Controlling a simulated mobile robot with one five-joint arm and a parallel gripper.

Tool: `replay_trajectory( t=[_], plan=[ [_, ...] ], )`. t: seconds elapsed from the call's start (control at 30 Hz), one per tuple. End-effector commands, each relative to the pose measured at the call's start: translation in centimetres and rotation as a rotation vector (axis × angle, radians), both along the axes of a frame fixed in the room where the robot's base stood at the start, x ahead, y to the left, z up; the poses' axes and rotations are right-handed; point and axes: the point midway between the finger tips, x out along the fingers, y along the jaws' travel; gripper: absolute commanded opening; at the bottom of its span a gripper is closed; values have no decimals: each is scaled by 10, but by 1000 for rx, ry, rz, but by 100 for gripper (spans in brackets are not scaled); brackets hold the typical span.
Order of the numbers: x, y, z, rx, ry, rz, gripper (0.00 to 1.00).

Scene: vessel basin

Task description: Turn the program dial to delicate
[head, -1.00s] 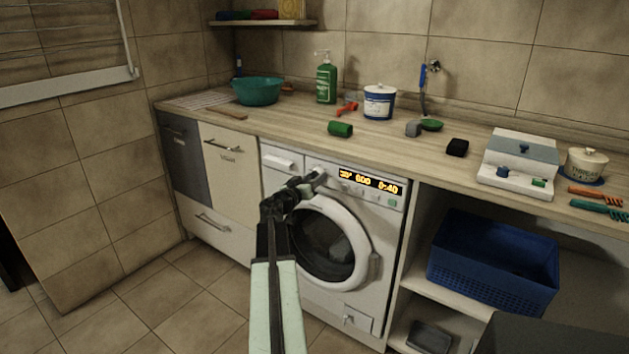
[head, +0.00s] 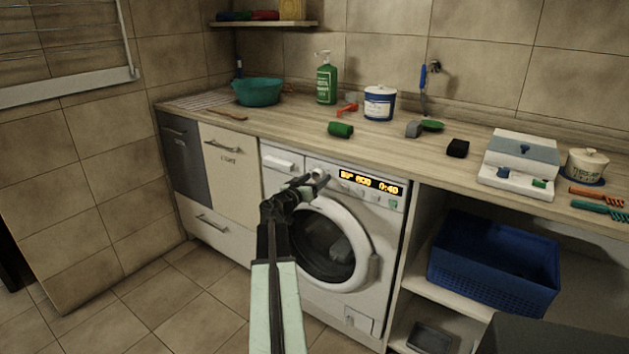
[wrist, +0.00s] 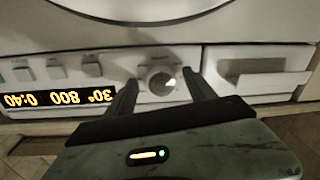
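The program dial (wrist: 160,82) is a round grey knob on the washing machine's front panel, with a bright mark on its right side in the wrist view. In the head view the dial (head: 319,174) is small, at my gripper's tip. My gripper (wrist: 163,90) is open, with one finger on each side of the dial and gaps visible between. It also shows in the head view (head: 310,184). The display (wrist: 57,99) appears upside down in the wrist view and reads 30°, 800 and 0:40. The washing machine (head: 285,235) has its round door shut.
A detergent drawer (wrist: 258,70) lies beside the dial, and several buttons (wrist: 58,69) lie on its other side. The countertop (head: 300,128) above holds a teal basin (head: 257,91), a green bottle (head: 326,82) and a white tub (head: 379,104). A blue crate (head: 490,265) sits on a shelf at right.

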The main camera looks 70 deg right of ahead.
Motion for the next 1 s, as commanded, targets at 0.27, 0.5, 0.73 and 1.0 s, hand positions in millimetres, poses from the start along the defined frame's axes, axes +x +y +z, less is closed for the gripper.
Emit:
replay_trajectory(
  t=[0.27, 0.5, 0.73, 1.0],
  plan=[
    [1, 3, 0, 0, 0, 1, 64],
    [6, 38, 0, 0, 0, 3, 64],
    [14, 76, 0, 0, 0, 1, 64],
    [15, 77, 0, 0, 0, 0, 64]
  ],
)
